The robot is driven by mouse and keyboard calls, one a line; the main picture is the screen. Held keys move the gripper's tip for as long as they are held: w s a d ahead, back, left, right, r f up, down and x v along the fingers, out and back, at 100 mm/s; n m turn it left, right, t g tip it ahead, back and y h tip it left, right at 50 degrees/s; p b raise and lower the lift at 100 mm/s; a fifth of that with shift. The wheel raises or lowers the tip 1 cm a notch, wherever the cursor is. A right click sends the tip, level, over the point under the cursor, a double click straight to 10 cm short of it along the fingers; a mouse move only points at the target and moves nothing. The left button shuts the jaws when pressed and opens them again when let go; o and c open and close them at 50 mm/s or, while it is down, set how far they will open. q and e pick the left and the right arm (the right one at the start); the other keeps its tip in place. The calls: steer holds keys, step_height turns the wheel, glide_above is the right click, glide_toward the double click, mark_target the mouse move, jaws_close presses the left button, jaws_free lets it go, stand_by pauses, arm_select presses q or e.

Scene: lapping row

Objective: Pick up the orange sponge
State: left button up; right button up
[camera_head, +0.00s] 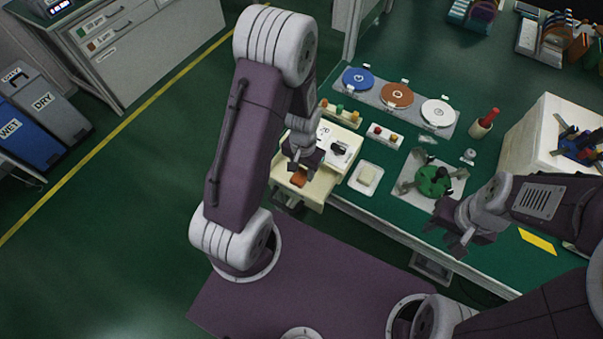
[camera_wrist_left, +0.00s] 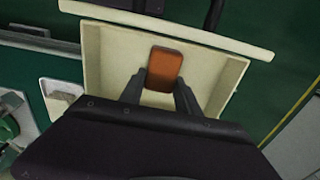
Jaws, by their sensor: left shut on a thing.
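The orange sponge (camera_head: 299,179) is in an open cream drawer (camera_head: 318,194) at the table's near left edge. My left gripper (camera_head: 301,166) reaches down into the drawer and is shut on the sponge. In the left wrist view the sponge (camera_wrist_left: 165,68) shows between the two dark fingers (camera_wrist_left: 160,92), with the pale drawer floor around it. I cannot tell whether the sponge is lifted off that floor. My right gripper (camera_head: 452,238) is open and empty, near the table's front edge.
A white dish with a pale block (camera_head: 366,178) stands right of the drawer. A green round piece (camera_head: 434,180) sits on a plate farther right. Blue, brown and white discs (camera_head: 397,95) line the back. A white box (camera_head: 535,135) stands at the right.

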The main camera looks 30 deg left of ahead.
mark_target(306, 173)
arm_select(q)
steer(key=r, duration=0.2)
steer(key=d+r, duration=0.1)
steer(key=r, duration=0.1)
steer(key=shift+r+p, duration=0.35)
steer(key=s+d+r, duration=0.1)
steer(key=d+r, duration=0.5)
steer(key=d, duration=0.4)
steer(key=shift+s+d+r+p, duration=0.15)
steer(key=shift+d+p, duration=0.15)
